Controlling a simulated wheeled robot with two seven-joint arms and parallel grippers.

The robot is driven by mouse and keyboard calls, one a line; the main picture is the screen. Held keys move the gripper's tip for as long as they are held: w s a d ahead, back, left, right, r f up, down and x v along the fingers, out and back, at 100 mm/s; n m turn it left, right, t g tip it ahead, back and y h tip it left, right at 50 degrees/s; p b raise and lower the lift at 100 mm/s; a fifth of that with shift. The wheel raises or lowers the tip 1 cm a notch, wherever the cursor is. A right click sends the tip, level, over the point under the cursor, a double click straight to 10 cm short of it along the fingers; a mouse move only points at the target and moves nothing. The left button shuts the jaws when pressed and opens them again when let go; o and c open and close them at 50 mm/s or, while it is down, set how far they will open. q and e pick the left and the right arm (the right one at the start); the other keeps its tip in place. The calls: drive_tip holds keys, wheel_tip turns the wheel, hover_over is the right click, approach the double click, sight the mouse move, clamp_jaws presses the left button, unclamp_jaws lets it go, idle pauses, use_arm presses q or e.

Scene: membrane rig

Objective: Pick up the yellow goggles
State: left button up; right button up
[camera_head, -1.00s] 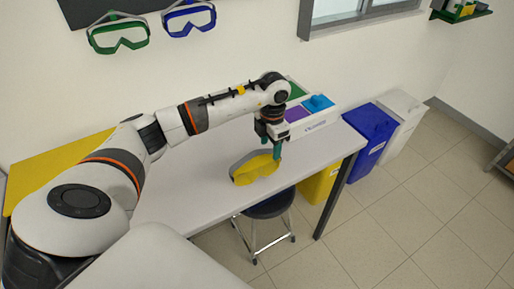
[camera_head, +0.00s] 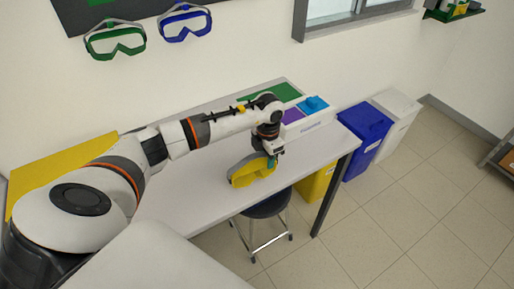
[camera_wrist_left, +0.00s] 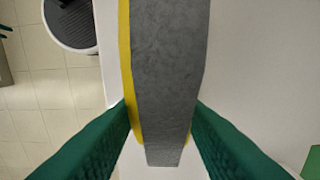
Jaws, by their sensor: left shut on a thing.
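The yellow goggles (camera_head: 250,172) with a grey strap are at the front edge of the white table in the head view. My left gripper (camera_head: 271,161) is at their right end, pointing down. In the left wrist view the grey strap (camera_wrist_left: 168,75) with a yellow edge runs between the two green fingers of my left gripper (camera_wrist_left: 163,125). The fingers are shut on the goggles. Whether the goggles touch the table or hang just above it I cannot tell. My right gripper is not in view.
The white table (camera_head: 190,205) is mostly clear. A rig with purple and blue parts (camera_head: 305,112) stands at its back right. A dark stool (camera_head: 266,206) and yellow bin (camera_head: 318,183) are below the front edge. Green goggles (camera_head: 115,40) and blue goggles (camera_head: 186,24) hang on the wall.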

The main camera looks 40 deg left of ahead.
use_arm(q)
drive_tip(key=shift+r, duration=0.1)
drive_tip(key=shift+r, duration=0.35)
wheel_tip(320, 180, up, 9)
drive_tip(key=b, duration=0.3)
drive_tip(key=shift+f, duration=0.1)
wheel_tip(320, 180, up, 9)
drive_tip(key=p, duration=0.5)
